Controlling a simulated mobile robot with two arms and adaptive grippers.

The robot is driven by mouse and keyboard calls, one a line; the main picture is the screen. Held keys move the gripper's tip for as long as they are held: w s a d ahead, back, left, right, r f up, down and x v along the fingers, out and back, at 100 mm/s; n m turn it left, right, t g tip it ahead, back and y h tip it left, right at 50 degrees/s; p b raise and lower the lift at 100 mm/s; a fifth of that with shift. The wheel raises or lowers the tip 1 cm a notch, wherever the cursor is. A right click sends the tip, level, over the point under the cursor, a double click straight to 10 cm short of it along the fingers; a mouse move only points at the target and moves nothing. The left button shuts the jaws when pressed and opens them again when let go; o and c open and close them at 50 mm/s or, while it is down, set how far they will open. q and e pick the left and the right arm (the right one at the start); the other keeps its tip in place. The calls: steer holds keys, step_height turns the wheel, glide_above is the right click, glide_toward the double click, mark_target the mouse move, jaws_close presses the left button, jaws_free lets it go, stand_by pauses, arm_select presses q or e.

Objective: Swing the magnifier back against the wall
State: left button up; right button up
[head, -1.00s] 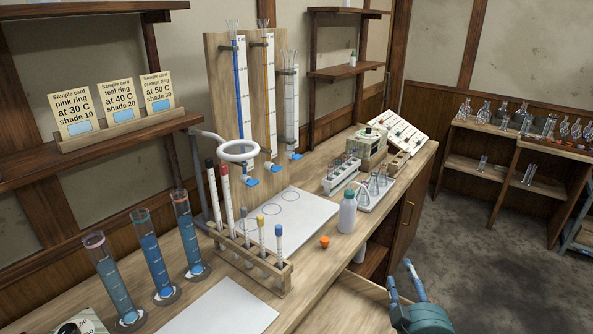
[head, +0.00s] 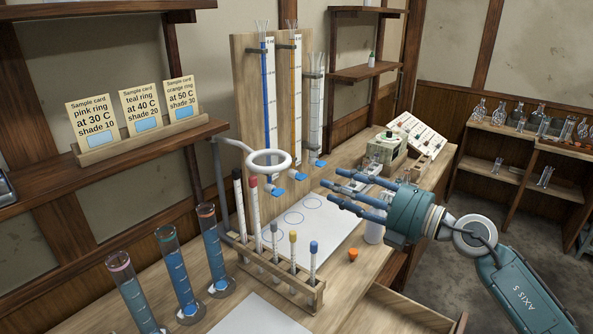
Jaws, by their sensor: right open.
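The magnifier (head: 286,154), a white ring on a grey bent arm, stands out over the bench in front of the burette boards. Its grey post (head: 223,190) rises at the left by the wall. My right gripper (head: 338,189) is open, with its blue-grey fingers pointing left toward the ring. It is apart from the ring, to the right of it and slightly lower. Nothing shows between the fingers. My left gripper is not in view.
A wooden rack (head: 275,273) with several capped tubes stands below the ring. Cylinders of blue liquid (head: 179,272) stand at the left. A white bottle (head: 375,229) is partly hidden behind my gripper, near an orange cap (head: 353,255). A card shelf (head: 150,142) is on the wall.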

mark_target(286, 168)
steer(key=x, duration=1.2)
steer(key=shift+w+a, duration=0.1)
steer(key=shift+a, duration=0.2)
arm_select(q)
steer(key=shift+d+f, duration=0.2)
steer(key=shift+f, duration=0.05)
arm_select(e)
steer(key=shift+x, duration=1.1)
steer(key=shift+f, duration=0.15)
